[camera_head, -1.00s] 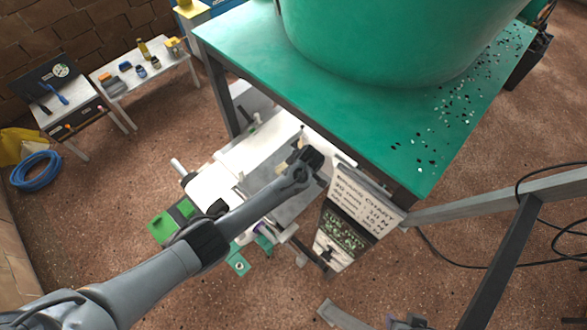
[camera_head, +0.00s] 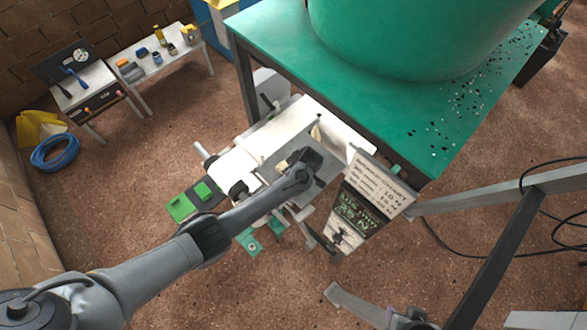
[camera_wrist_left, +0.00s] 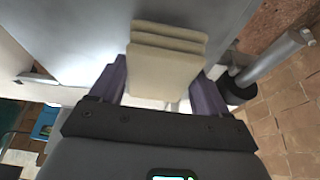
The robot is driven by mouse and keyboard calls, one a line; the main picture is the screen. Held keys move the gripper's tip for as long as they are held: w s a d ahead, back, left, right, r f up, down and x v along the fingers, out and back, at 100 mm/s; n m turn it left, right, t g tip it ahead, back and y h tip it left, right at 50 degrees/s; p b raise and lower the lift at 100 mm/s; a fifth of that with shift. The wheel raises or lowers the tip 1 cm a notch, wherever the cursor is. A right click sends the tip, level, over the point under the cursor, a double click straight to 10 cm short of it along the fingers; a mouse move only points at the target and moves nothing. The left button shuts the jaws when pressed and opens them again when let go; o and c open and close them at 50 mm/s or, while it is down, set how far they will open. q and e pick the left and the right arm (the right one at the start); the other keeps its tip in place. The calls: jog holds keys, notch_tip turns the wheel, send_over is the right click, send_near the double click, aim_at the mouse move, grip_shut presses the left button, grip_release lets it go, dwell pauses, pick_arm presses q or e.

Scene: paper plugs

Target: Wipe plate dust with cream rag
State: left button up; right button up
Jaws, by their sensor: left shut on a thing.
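My left gripper (camera_head: 306,170) reaches in over a flat grey plate (camera_head: 267,146) on the machine beside the green table. In the left wrist view, its two purple fingers (camera_wrist_left: 158,92) are shut on a cream rag (camera_wrist_left: 166,62), a folded block with layered edges. The rag lies over the grey plate (camera_wrist_left: 85,35) in that view; whether it touches the surface I cannot tell. My wrist covers most of the rag in the head view. Dust on the plate cannot be made out. My right gripper cannot be identified.
The green table (camera_head: 290,62) with a large green drum (camera_head: 410,35) stands close behind. Black and white flecks lie on its right side. A lettered chart board (camera_head: 375,190) is close on the right of the plate. Green blocks (camera_head: 182,206) sit on the left.

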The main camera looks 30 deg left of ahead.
pick_arm(q)
jog(key=r, duration=0.1)
jog(key=r+p, duration=0.2)
jog(key=shift+w+d+r, duration=0.1)
jog(key=shift+w+r, duration=0.25)
jog(key=shift+r, duration=0.05)
notch_tip(320, 180, up, 4)
jog(key=p, duration=0.4)
jog(key=shift+f, duration=0.2)
pick_arm(e)
notch_tip(320, 180, up, 7)
jog(key=shift+w, duration=0.25)
pick_arm(q)
jog(key=shift+f, duration=0.1)
pick_arm(e)
jog(key=shift+f, duration=0.1)
